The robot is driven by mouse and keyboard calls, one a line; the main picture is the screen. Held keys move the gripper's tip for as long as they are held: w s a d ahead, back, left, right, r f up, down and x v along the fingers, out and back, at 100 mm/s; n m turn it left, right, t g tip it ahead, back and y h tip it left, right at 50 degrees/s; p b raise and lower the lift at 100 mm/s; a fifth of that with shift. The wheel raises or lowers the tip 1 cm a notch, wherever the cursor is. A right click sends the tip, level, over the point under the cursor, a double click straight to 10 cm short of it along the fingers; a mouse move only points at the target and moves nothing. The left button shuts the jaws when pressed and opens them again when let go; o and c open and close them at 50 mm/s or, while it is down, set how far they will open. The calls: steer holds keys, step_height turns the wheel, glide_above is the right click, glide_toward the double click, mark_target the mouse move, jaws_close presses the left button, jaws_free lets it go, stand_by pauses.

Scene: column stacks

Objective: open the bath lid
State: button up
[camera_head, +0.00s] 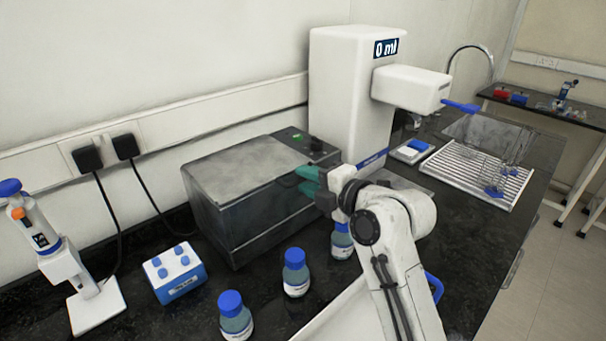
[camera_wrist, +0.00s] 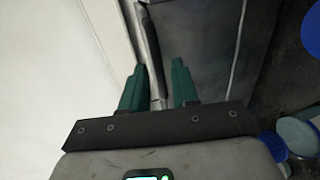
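The bath (camera_head: 240,215) is a dark grey box on the black bench, with a flat grey lid (camera_head: 240,168) lying shut on top. My gripper (camera_head: 306,181) has green fingers and is at the bath's right front side, near the lid edge. In the wrist view my gripper (camera_wrist: 160,68) is open, with its fingers apart. A dark bar (camera_wrist: 152,50), which looks like the lid's handle, runs between the fingers, closer to the left one. I cannot tell whether either finger touches it.
Blue-capped bottles (camera_head: 296,272) stand in front of the bath, close to my arm. A white dispenser (camera_head: 345,95) stands behind it. A blue and white box (camera_head: 174,275) and a pipette stand (camera_head: 95,304) are at the left. A draining rack (camera_head: 475,170) is at the right.

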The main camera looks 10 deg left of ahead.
steer(key=shift+x, duration=1)
steer(key=shift+c, duration=0.4)
jaws_close()
